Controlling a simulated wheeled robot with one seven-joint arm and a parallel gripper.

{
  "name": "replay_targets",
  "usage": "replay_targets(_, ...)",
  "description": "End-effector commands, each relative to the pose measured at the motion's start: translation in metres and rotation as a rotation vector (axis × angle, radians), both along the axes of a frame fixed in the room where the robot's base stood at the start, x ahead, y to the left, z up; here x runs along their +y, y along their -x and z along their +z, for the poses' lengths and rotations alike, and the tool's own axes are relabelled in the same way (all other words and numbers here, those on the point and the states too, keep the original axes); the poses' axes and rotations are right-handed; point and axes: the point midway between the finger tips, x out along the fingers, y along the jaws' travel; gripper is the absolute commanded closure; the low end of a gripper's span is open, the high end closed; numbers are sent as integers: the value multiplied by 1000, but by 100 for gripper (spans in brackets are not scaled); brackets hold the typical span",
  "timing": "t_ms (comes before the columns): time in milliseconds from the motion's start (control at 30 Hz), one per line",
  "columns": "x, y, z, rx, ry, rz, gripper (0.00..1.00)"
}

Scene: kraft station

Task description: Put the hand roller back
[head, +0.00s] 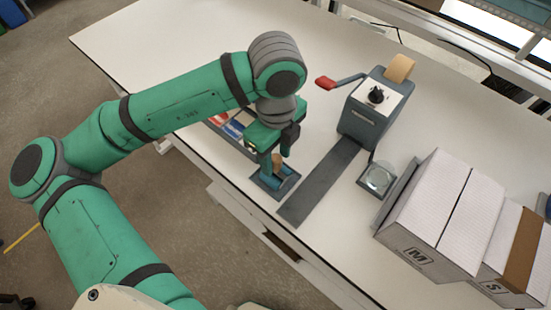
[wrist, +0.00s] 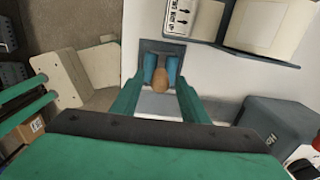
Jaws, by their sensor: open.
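The hand roller's brown handle (head: 277,161) stands up at a small dark tray with blue sides (head: 285,187) near the table's front edge. In the wrist view the rounded brown handle end (wrist: 160,80) shows in front of two blue cradle pieces on the grey tray (wrist: 160,47). My gripper (head: 275,163) is open and low over the tray. In the wrist view its two green fingers (wrist: 160,88) stand on either side of the handle, with a gap on each side. The roller's drum is hidden below the handle.
A long dark grey plate (head: 318,183) runs right of the tray to a dispenser (head: 374,112) with a red-handled crank (head: 326,83). A round glass dish (head: 379,179) and white boxes marked M and S (head: 440,215) stand further right. Coloured packets (head: 233,128) lie left. The back left table is clear.

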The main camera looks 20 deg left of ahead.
Motion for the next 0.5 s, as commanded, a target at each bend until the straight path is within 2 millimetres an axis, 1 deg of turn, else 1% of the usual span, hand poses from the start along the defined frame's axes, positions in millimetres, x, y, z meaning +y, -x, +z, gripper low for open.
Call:
replay_targets(33,0,-1,11,-3,0,-1,59)
replay_targets(100,0,-1,25,-4,-2,-2,59)
replay_targets(300,0,0,65,-2,0,-1,59)
replay_targets(500,0,0,90,-1,0,-1,59)
